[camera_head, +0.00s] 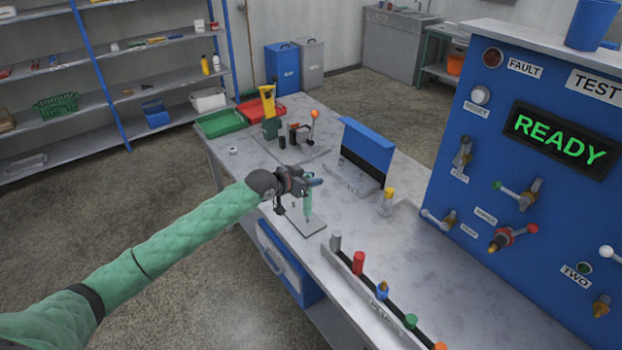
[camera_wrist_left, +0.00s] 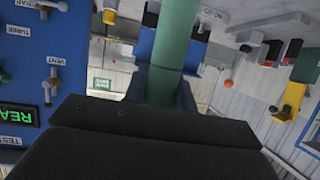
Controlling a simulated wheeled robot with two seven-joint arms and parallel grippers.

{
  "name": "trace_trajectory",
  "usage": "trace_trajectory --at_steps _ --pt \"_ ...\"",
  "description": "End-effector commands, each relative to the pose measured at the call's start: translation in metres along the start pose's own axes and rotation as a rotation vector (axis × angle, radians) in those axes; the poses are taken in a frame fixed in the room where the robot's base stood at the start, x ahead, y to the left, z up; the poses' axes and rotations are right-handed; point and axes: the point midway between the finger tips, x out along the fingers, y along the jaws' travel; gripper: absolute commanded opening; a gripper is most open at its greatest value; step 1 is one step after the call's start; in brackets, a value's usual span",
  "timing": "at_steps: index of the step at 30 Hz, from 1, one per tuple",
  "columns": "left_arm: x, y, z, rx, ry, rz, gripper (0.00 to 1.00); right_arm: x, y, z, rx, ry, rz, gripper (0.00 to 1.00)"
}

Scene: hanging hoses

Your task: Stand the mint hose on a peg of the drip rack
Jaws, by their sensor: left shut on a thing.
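The mint hose (camera_head: 308,207) is a short green tube held upright below my left gripper (camera_head: 312,183) in the head view. That gripper is shut on it. In the left wrist view the hose (camera_wrist_left: 175,38) runs up from between the blue fingertips (camera_wrist_left: 168,88). A flat grey plate with a small upright peg, which looks like the drip rack (camera_head: 312,229), lies on the bench right under the hose. The hose's lower end is close above the plate. I cannot tell whether it touches the plate or goes over a peg. My right gripper is not in view.
A blue-backed stand (camera_head: 367,147) is behind the gripper. A rail with several coloured pieces (camera_head: 375,300) runs along the front bench edge. The blue test panel (camera_head: 470,110) with valves rises at right. Red (camera_head: 262,108) and green trays (camera_head: 220,123) are at the far end.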

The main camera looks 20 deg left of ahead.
Motion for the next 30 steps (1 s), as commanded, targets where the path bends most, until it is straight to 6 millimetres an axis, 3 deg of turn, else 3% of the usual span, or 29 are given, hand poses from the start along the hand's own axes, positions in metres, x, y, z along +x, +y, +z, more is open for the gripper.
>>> trace_trajectory --at_steps 30 --pt "0.008 0.000 0.019 0.000 0.000 0.000 0.03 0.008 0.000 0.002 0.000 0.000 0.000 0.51"
